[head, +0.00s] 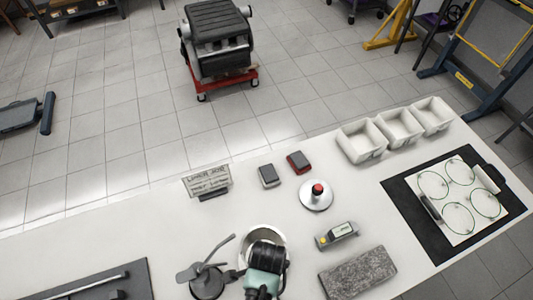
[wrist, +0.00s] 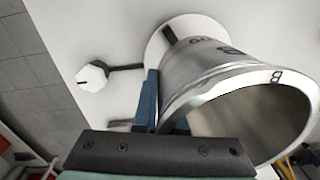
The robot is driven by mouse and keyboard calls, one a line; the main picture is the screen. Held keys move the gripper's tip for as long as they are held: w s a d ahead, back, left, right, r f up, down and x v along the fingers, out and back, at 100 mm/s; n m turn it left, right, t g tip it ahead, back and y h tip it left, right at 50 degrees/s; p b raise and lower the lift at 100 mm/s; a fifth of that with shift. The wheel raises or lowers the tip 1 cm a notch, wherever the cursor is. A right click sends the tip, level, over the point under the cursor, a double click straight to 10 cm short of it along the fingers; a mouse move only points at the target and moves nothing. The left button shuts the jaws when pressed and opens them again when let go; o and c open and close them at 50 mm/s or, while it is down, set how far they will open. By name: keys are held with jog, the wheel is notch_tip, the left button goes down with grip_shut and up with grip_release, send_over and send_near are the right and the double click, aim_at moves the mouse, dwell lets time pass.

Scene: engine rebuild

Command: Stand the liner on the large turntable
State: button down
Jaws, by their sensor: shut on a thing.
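The liner (wrist: 205,80) is a silvery metal cylinder with a flared rim and dark marks, one of them a B. In the wrist view its open end faces down and to the right. My gripper (wrist: 160,105) is shut on its wall, with blue fingers at the rim. Beyond the liner a white disc with a dark mark, seemingly the large turntable (wrist: 160,45), is partly hidden. Whether the liner touches the disc cannot be told.
A grey stand with an arm (head: 207,281) is close on the left. A round base with a red knob (head: 318,195), a yellow-grey device (head: 337,236) and a grey block (head: 357,272) lie to the right. White bins (head: 362,142) line the far edge beside a black mat (head: 432,237).

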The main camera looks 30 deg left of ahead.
jog(key=shift+w+f, duration=0.1)
jog(key=shift+f, duration=0.95)
jog(key=shift+f, duration=0.2)
jog(key=c, duration=1)
grip_release()
jog(key=shift+r, duration=0.15)
